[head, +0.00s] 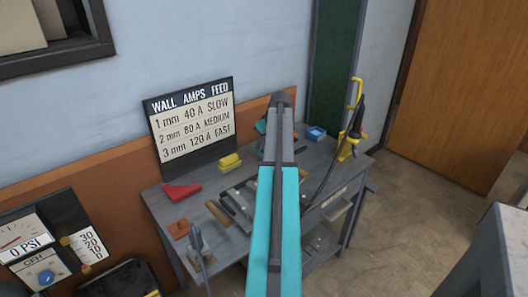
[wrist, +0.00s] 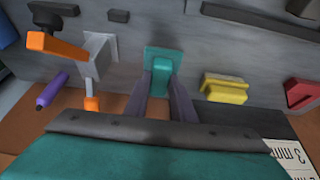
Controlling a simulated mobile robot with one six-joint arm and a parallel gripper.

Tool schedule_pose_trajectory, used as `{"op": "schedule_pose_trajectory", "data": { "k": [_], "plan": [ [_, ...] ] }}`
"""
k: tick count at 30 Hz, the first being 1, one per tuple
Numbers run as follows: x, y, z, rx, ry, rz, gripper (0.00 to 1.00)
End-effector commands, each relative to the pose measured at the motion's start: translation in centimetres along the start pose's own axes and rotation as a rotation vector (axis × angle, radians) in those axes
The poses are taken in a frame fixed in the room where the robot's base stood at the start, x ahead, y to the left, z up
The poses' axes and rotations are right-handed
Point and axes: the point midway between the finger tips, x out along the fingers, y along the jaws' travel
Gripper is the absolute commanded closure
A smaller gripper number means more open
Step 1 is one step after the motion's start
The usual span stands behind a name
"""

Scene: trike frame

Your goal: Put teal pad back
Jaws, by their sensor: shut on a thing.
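The teal pad (wrist: 163,52), a flat plate with a raised block, shows in the middle of the wrist view. My gripper (wrist: 162,82) is shut on its raised block, one grey-purple finger on each side. The pad is at the grey bench top; I cannot tell whether it touches it or hangs just above. In the head view my arm covers most of this spot, so the pad and the fingers are not clearly seen there.
A yellow pad (wrist: 225,88) and a red pad (wrist: 300,94) lie on one side of the teal pad. An orange-and-grey fixture (wrist: 97,50) and a purple pen-like piece (wrist: 52,90) are on the other. The sign (head: 192,125) stands behind the bench (head: 168,215).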

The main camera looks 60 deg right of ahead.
Motion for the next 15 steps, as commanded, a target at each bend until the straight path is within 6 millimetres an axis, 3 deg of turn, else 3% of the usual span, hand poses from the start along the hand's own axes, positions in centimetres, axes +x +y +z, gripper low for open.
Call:
{"op": "schedule_pose_trajectory", "data": {
  "k": [15],
  "plan": [
    [3.4,0.1,1.5,0.002,0.000,0.000,0.98]
  ]
}}
